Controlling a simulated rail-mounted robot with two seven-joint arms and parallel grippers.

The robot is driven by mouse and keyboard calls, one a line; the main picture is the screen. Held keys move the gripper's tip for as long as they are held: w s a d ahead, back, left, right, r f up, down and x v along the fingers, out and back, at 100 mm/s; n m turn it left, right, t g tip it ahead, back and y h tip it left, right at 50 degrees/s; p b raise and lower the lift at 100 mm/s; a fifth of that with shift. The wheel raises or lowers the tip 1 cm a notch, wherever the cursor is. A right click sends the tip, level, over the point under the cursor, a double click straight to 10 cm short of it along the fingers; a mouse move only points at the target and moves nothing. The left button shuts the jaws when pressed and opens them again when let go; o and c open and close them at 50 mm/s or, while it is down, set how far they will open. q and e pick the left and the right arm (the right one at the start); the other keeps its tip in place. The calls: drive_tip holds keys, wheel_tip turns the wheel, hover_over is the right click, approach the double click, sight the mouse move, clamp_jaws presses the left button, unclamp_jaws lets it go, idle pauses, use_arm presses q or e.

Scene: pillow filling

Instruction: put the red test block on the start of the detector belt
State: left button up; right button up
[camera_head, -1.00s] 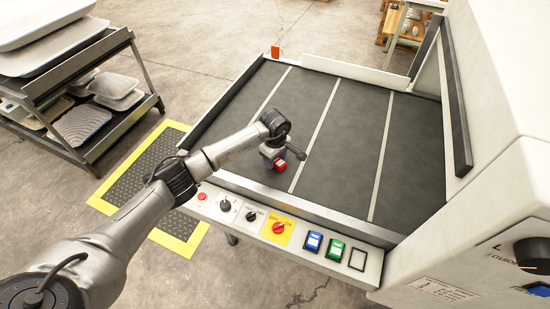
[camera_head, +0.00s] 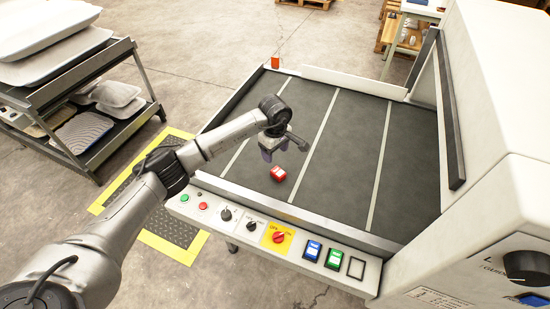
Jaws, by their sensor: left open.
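The red test block (camera_head: 278,174) has a white patch on top. It lies on the dark detector belt (camera_head: 350,135), between the two left cross stripes, near the belt's front-left part. My left gripper (camera_head: 268,155) is open and empty. It hangs just above and behind the block, apart from it; its fingertips are small and partly hidden by the wrist. My right gripper is not in view.
A control panel with buttons and knobs (camera_head: 278,237) runs along the belt's near edge. The white machine housing (camera_head: 500,150) stands at the right. A tray rack (camera_head: 85,150) stands at the left. The rest of the belt is clear.

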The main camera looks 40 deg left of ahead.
use_arm(q)
drive_tip(key=shift+r, duration=1.45)
